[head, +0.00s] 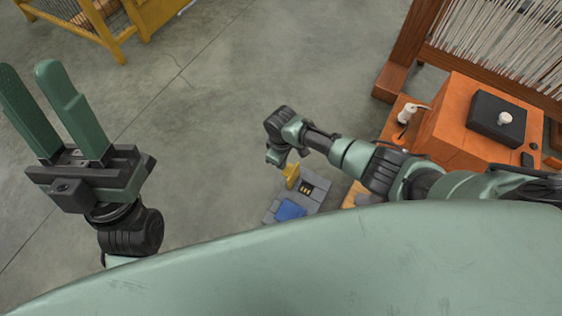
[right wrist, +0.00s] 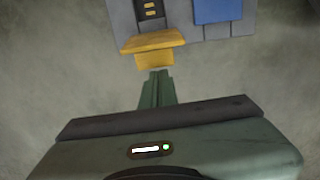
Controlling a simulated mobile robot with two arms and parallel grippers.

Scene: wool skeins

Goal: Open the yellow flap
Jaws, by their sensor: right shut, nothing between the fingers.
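The yellow flap (head: 291,171) is on a grey unit (head: 271,216) low by the floor, beside a dark recess with yellow bars (head: 306,187). In the right wrist view the flap (right wrist: 153,41) stands out from the unit's edge, and the recess shows uncovered behind it. My right gripper (head: 274,158) is beside the flap. In the right wrist view its fingers (right wrist: 157,76) are shut and empty, with the tips just short of the flap's lower yellow part; I cannot tell whether they touch. My left gripper (head: 29,68) is open and empty, far from the flap.
A blue panel (head: 290,210) is on the same grey unit. An orange cabinet (head: 462,128) with a black box (head: 497,117) stands at the right, before a wooden loom frame (head: 405,45). A yellow wooden frame (head: 120,40) is at the upper left. The floor between is clear.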

